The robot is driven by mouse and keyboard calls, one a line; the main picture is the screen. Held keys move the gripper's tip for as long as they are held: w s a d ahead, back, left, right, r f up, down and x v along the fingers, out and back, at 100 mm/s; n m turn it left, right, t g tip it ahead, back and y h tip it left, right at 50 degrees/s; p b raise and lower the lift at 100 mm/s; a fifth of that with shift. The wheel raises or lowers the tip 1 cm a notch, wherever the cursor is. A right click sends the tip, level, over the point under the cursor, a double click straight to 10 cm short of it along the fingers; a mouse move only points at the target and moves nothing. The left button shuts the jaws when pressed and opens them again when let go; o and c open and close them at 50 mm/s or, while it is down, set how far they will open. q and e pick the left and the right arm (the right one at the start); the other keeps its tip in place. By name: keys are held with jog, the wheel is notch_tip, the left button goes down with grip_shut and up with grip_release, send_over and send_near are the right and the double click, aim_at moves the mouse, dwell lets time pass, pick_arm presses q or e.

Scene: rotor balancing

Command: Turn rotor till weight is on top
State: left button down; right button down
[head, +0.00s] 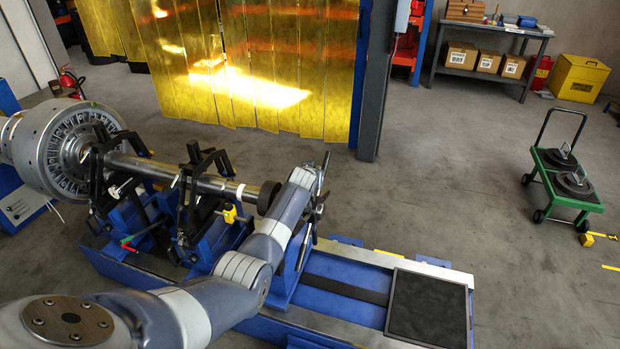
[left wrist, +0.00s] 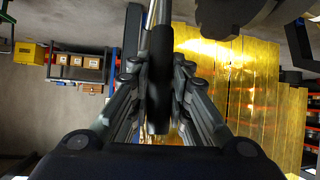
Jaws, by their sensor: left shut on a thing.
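The rotor shows in the head view as a large grey slotted disc (head: 68,150) at the left, with a steel shaft (head: 170,174) running right to a dark round end (head: 268,197). Black clamp-like supports (head: 190,200) on blue stands straddle the shaft. I cannot make out a weight on the disc. My left gripper (head: 318,195) is just right of the shaft end. In the left wrist view its fingers (left wrist: 159,100) are shut on a dark upright handle (left wrist: 160,55). Whether the handle joins the shaft is hidden. My right gripper is not in view.
A blue machine bed with a black mat (head: 428,305) lies at the front right. A grey post (head: 377,80) and yellow strip curtain (head: 250,70) stand behind. A green cart (head: 567,178) with dark discs stands at the right. The floor between is mostly clear.

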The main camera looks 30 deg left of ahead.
pick_arm(q)
jog(key=shift+w+a+r+g, duration=0.15)
jog(key=shift+w+g, duration=0.1)
jog(key=shift+w, duration=0.3)
jog(key=shift+w+a+r+g, duration=0.1)
jog(key=shift+w+g, duration=0.15)
jog(key=shift+w, duration=0.3)
jog(key=c, duration=1.5)
grip_release()
jog(key=shift+f, duration=0.15)
jog(key=shift+s, duration=0.1)
jog(key=shift+v, duration=6)
